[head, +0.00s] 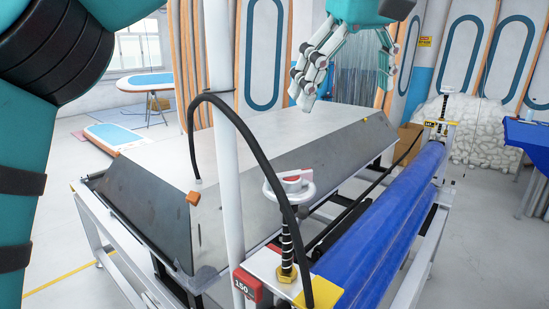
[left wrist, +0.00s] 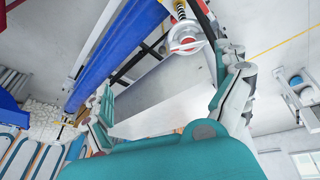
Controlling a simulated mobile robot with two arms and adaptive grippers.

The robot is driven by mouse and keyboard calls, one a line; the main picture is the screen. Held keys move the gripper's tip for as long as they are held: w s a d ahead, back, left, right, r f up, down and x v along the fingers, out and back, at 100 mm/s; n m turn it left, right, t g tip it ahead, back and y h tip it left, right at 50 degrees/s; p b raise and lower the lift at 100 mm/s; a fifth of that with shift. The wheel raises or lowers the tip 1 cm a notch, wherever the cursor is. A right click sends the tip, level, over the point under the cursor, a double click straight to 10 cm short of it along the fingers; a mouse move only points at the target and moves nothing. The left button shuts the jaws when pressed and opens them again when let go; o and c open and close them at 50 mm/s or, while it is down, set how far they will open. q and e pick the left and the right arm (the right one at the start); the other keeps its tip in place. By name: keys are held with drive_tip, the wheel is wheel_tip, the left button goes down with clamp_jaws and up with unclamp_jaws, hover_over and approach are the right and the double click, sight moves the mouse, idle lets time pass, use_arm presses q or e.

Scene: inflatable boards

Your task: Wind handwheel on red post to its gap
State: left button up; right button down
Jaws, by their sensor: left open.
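The near handwheel (head: 290,187) is white with a red marker across its top. It sits on a black threaded spindle with a brass nut, over a post with a red block (head: 246,284) marked 150. In the left wrist view the handwheel (left wrist: 187,38) shows near the top, beyond the fingers. My left gripper (head: 345,92) is open and empty, up and to the right of the wheel in the head view and apart from it. Its spread fingers also show in the left wrist view (left wrist: 165,85). The wheel's gap cannot be made out clearly. My right gripper is not in view.
A white post (head: 223,130) and a black hose (head: 262,155) stand close by the near handwheel. Blue rollers (head: 385,235) run back to a second handwheel (head: 447,90) on a yellow-marked post. A grey table (head: 285,140) with dark sloping edges lies behind.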

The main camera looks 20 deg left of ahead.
use_arm(q)
drive_tip(key=s+a+r+y, duration=0.1)
drive_tip(key=s+a+r, duration=0.1)
drive_tip(key=a, duration=0.2)
drive_tip(key=b, duration=0.3)
approach(290, 172)
drive_tip(key=shift+g, duration=0.3)
drive_tip(key=x, duration=0.2)
drive_tip(key=p+x, duration=0.1)
drive_tip(key=x, duration=0.5)
drive_tip(key=shift+w+r+p, duration=0.1)
drive_tip(key=shift+w+p, duration=0.2)
drive_tip(key=shift+w+a+f, duration=0.1)
drive_tip(key=shift+a+f, duration=0.05)
drive_tip(key=shift+f, duration=0.45)
drive_tip(key=c, duration=1.1)
drive_tip(key=shift+n, duration=0.4)
